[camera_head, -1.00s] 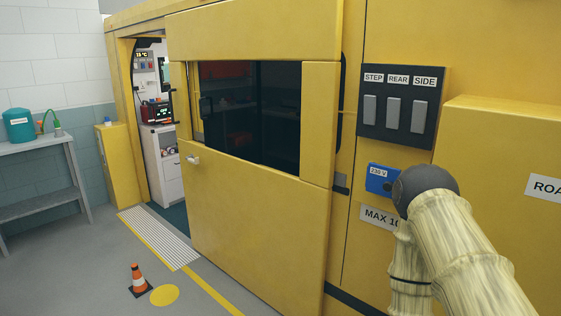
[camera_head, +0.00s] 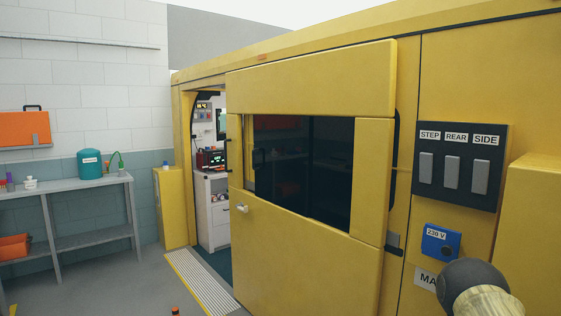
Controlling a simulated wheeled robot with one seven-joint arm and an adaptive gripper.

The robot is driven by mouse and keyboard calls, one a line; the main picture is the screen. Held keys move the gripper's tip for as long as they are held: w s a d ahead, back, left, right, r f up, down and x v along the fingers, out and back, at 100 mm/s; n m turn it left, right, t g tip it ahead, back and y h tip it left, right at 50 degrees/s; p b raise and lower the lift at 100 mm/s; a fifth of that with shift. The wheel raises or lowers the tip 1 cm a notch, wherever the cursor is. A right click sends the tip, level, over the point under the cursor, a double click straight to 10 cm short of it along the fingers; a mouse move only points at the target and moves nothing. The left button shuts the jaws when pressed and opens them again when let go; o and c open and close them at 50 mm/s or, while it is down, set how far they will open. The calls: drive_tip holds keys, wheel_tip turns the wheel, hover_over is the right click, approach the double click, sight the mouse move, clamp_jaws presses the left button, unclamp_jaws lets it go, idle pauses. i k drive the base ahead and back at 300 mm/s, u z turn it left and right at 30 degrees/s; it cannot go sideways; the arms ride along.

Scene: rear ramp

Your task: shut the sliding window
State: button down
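The sliding window (camera_head: 305,165) is a dark glazed opening in the large yellow sliding door (camera_head: 300,255). A lighter strip with a small dark handle (camera_head: 258,158) shows at the window's left end. I cannot tell clearly how far the pane stands open. The door has a pale handle (camera_head: 242,208) below the window, and the doorway to its left stands open. My gripper is outside the view.
A switch panel (camera_head: 460,165) marked STEP, REAR and SIDE and a blue 230 V socket (camera_head: 441,243) are right of the door. A yellow box juts out at the far right. A bench (camera_head: 90,185) stands left; floor between is mostly clear.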

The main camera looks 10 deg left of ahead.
sight(280, 153)
drive_tip(key=u, duration=0.7)
drive_tip(key=i, duration=1)
drive_tip(key=u, duration=0.5)
